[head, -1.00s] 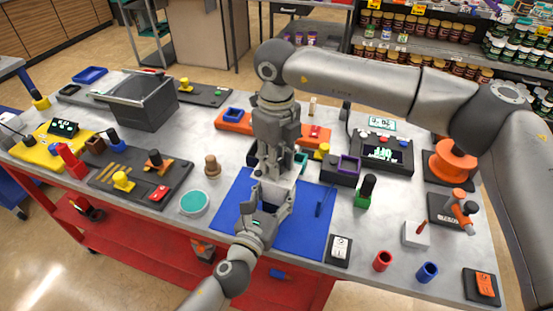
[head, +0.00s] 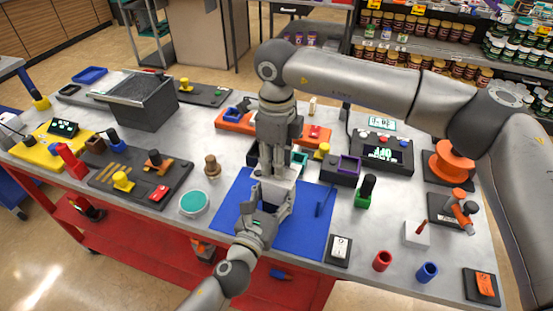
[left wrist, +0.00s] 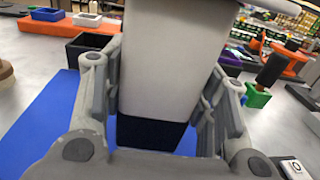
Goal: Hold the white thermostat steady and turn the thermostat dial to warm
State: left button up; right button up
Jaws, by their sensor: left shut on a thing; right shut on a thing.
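The white thermostat (head: 279,189) stands above the blue mat (head: 314,240), between my two grippers in the head view. In the left wrist view it is a tall white block (left wrist: 172,70) with a dark lower part. My left gripper (head: 266,208) is shut on its body from the near side, with one finger on each side in the left wrist view (left wrist: 160,100). My right gripper (head: 275,172) points down from above and is shut at the thermostat's top, where the dial is hidden by the fingers. The dial's setting cannot be seen.
A blue tool (head: 324,203) lies on the mat's right part. A teal-topped round tin (head: 195,203) and a wooden peg (head: 212,166) stand to the left. A green block with a black handle (head: 365,192) stands to the right. Orange and dark trays lie behind.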

jog(key=shift+w, duration=0.1)
jog(key=o, duration=1.1)
jog(key=shift+c, duration=0.2)
notch_tip(320, 180, up, 12)
pick_arm(q)
jog(key=o, duration=1.2)
